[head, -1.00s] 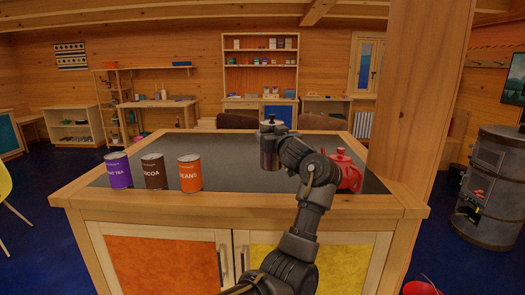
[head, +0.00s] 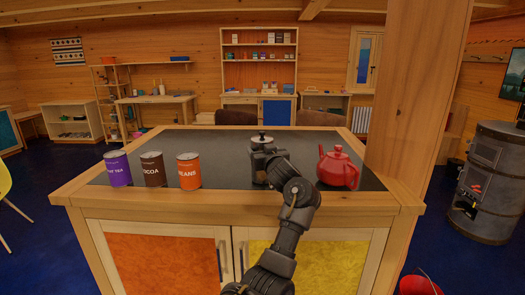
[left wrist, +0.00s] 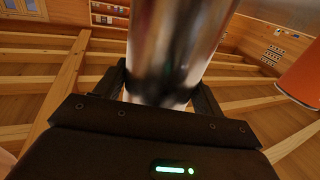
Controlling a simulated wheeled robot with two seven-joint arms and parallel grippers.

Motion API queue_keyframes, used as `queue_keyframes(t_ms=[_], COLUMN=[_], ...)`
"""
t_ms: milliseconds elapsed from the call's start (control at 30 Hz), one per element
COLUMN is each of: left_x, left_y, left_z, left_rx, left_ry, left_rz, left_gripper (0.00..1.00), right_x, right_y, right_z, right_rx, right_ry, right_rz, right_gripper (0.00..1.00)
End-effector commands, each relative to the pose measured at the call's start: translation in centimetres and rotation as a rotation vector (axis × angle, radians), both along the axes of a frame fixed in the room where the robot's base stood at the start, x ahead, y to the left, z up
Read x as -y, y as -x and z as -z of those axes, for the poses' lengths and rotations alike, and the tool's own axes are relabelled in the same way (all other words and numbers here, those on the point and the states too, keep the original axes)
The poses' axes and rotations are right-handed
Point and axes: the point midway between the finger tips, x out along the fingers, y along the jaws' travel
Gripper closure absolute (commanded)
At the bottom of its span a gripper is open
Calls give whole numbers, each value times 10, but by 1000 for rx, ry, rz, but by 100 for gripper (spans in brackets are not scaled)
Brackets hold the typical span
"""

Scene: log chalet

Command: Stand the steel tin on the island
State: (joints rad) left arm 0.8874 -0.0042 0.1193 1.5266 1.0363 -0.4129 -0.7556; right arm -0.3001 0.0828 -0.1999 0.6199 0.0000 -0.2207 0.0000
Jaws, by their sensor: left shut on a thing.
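The steel tin (head: 262,142), a shiny cylinder with a knobbed lid, is upright over the right-middle of the island (head: 225,160). My left gripper (head: 263,165) is shut on it, and the gripper and wrist hide most of its lower part. In the left wrist view the tin's shiny wall (left wrist: 180,45) rises between the two fingers (left wrist: 162,90). I cannot tell whether its base touches the island top. My right gripper is not in view.
Purple (head: 118,169), brown (head: 153,170) and orange (head: 189,171) cans stand in a row left of the tin. A red teapot (head: 338,168) stands close on its right. The dark top is clear behind them. A wooden post (head: 418,90) rises at the right.

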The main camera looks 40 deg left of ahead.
Motion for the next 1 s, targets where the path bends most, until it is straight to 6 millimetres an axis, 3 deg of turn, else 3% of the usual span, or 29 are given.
queue_keyframes(t_ms=[167, 200, 333, 700, 1000], left_x=[0, 0, 0, 2, 49], left_y=[0, 0, 0, 0, 31], left_z=[3, 4, 4, -1, 1], left_rx=[0, -1, -1, 1, 5], left_ry=[0, 1, 1, 0, 2], left_rz=[0, 0, 0, 1, 3], left_gripper=[61, 27, 10, 9, 9], right_x=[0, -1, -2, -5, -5], right_y=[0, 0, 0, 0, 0], right_z=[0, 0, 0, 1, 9], right_rx=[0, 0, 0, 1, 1], right_ry=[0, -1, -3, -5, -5], right_rz=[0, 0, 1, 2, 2], right_gripper=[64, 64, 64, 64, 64])
